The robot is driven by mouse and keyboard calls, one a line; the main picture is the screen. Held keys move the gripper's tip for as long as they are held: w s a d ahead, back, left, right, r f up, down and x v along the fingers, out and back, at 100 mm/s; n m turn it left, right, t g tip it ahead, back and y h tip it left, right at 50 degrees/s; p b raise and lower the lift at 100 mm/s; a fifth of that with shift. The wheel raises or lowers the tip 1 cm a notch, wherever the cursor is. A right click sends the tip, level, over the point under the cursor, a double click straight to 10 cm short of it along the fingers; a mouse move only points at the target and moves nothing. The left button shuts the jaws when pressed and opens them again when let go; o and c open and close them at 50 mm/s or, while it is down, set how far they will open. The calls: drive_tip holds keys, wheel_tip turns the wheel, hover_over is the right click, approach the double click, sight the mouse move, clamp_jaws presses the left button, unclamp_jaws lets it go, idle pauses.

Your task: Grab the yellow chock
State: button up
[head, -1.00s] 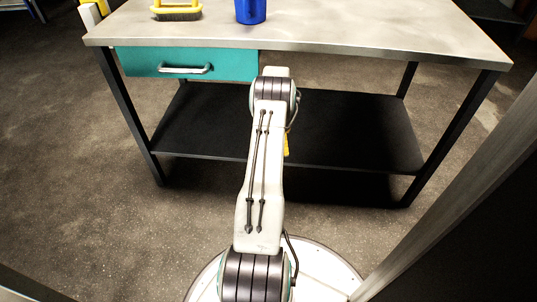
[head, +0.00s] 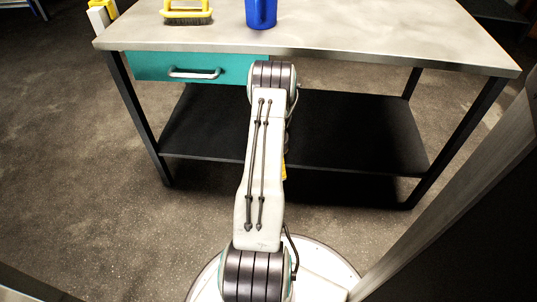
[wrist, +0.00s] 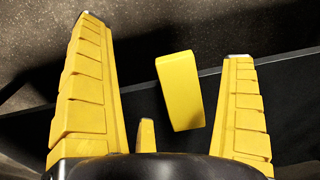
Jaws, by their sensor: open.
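The yellow chock (wrist: 180,90) is a plain yellow block in the wrist view. It appears between the two fingers of my gripper (wrist: 162,37), closer to the right finger, with a gap on both sides. The gripper is open and empty. The chock overlaps the edge of a black shelf (wrist: 290,95) in this view; I cannot tell how far it stands below the fingertips. In the head view my arm hides the gripper and most of that area. Only a sliver of yellow shows beside the arm, and I cannot tell whether it is finger or chock.
A workbench (head: 400,40) stands ahead with a teal drawer (head: 190,68) and a black lower shelf (head: 360,135). A blue cup (head: 261,14) and a yellow-handled brush (head: 187,12) are on its top. A grey post (head: 440,210) is close on the right.

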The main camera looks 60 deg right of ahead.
drive_tip(key=w+d+h, duration=0.1)
drive_tip(key=w+d+t+h, duration=0.1)
drive_tip(key=d, duration=0.1)
drive_tip(key=w+d+h, duration=0.1)
drive_tip(key=d, duration=0.1)
drive_tip(key=shift+f+t+h, duration=0.3)
drive_tip(key=shift+t+h, duration=0.1)
drive_tip(key=shift+w+d+f+b, duration=0.15)
drive_tip(key=shift+d+f+b, duration=0.2)
drive_tip(key=shift+f+b, duration=0.15)
drive_tip(key=shift+s+b+x, duration=0.15)
drive_tip(key=shift+b+x, duration=0.75)
drive_tip(key=shift+x, duration=0.6)
drive_tip(key=shift+s+b+x, duration=0.1)
drive_tip(key=shift+b+x, duration=0.8)
drive_tip(key=shift+x, duration=0.55)
drive_tip(key=shift+d, duration=0.1)
drive_tip(key=shift+c, duration=0.2)
drive_tip(key=c, duration=1.2)
drive_tip(key=shift+r, duration=0.15)
